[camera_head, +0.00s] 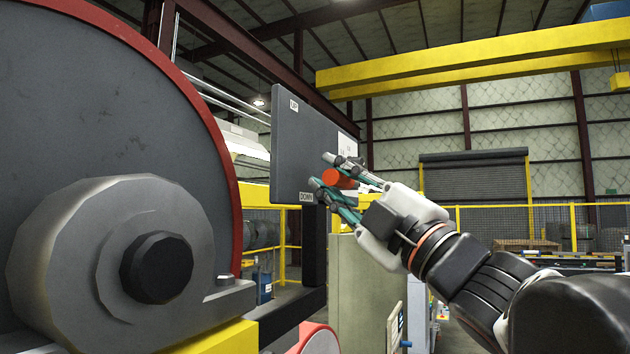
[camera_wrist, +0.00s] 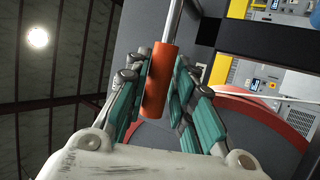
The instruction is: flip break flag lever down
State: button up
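The lever has a red-orange cylindrical handle (camera_head: 341,179) beside a dark grey panel (camera_head: 300,150). In the head view the handle is nearer the height of the DOWN label (camera_head: 307,197) than the UP label (camera_head: 294,105). The wrist view shows the handle (camera_wrist: 157,82) on a thin metal rod (camera_wrist: 174,20). My gripper (camera_head: 325,172) has its green-padded fingers on both sides of the handle. In the wrist view the fingers (camera_wrist: 160,65) lie very close along it; whether both press on it is unclear.
A large grey wheel with a red rim (camera_head: 225,150) and its hub (camera_head: 110,260) fill the left. A dark post (camera_head: 313,245) stands below the panel. A yellow railing (camera_head: 575,222) runs behind at the right.

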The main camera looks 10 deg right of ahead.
jog(key=shift+o, duration=0.6)
jog(key=shift+s+d+f, duration=0.25)
jog(key=shift+s, duration=0.05)
jog(key=v, duration=1.1)
jog(key=shift+a+f, duration=0.1)
